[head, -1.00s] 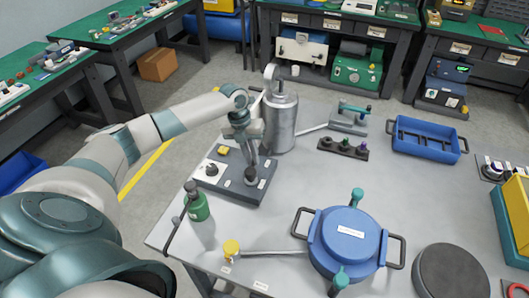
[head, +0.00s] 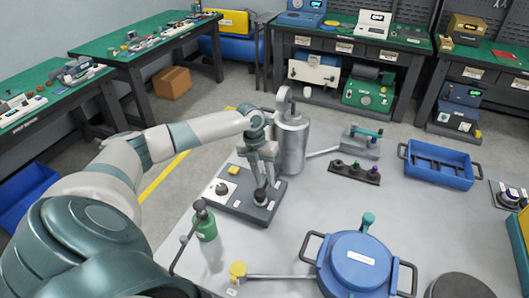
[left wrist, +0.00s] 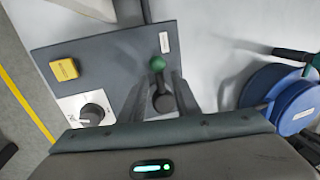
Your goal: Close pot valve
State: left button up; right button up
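A grey control box (head: 228,203) stands on the table's left side. It carries a yellow button (head: 234,170), a black rotary knob (head: 221,189) on a white plate and an upright black lever (head: 260,197). My left gripper (head: 262,172) points down over the box at the lever. In the left wrist view its fingers (left wrist: 160,98) stand apart on either side of the lever (left wrist: 161,103), with a green ball (left wrist: 157,63) just beyond. A blue-lidded pot (head: 352,262) stands at the front right, with a yellow-knobbed pipe (head: 285,276) at its left. My right gripper is not seen.
A metal cylinder (head: 291,145) stands close behind the box. A green bottle (head: 205,223) stands in front of it. A blue tray (head: 437,183) and a dark strip with several knobs (head: 353,172) lie to the right. The table's centre is clear.

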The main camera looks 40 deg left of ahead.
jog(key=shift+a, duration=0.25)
pick_arm(q)
jog(key=shift+a+r, duration=0.1)
jog(key=shift+r, duration=0.05)
